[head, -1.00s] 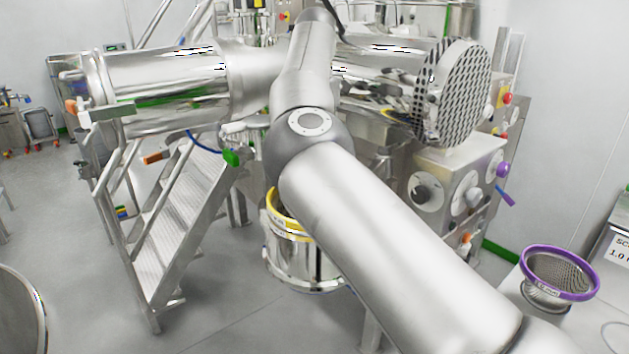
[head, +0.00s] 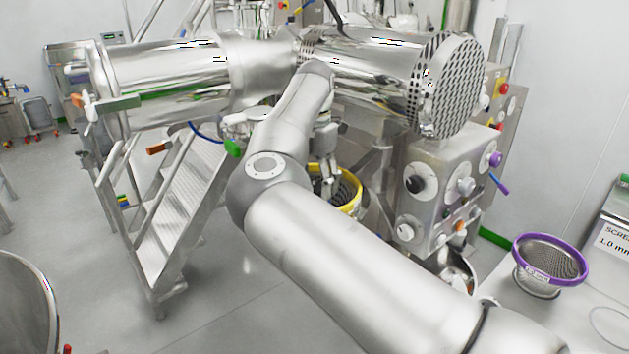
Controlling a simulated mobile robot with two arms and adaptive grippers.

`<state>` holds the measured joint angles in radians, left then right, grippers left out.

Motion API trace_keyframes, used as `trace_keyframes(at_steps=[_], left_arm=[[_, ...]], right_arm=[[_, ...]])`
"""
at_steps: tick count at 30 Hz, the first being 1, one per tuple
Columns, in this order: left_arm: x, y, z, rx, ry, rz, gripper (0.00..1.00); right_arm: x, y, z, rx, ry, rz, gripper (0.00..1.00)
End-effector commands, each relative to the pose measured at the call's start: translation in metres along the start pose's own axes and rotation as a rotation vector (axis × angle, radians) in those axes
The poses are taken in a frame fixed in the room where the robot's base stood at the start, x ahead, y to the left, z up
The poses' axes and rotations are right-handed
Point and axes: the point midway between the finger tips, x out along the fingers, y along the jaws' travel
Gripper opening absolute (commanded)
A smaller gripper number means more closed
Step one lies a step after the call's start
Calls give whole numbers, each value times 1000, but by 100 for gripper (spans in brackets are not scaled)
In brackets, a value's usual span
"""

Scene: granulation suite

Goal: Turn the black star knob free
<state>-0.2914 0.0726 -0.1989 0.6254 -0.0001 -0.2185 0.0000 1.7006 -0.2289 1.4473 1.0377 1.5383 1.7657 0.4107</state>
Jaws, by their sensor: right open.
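A small black knob (head: 415,184) sits on a pale round dial on the front of the steel machine housing at right. It is too small to tell whether it is star-shaped, and no other clear black star knob shows. My right arm comes in from the lower right and crosses the middle of the view. My right gripper (head: 328,184) points down, partly hidden by the arm, over or in front of a yellow-rimmed screen (head: 347,191). It is open, left of the black knob and apart from it. My left gripper is not in view.
A large steel cylinder (head: 165,82) and a perforated round cover (head: 455,85) lie across the back. Metal steps (head: 185,205) stand at left. A purple-rimmed sieve (head: 550,260) stands on a white surface at right.

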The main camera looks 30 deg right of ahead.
Motion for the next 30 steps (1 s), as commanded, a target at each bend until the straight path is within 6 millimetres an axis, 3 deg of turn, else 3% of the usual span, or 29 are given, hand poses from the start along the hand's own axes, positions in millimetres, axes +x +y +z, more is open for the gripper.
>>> trace_keyframes(at_steps=[2,12,23,30], left_arm=[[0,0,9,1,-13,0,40],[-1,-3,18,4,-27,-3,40],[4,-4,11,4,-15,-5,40],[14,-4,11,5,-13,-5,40]], right_arm=[[0,0,0,0,0,0,61],[0,0,0,1,0,0,18],[1,0,0,-58,1,0,16],[2,0,0,-217,0,1,16]])
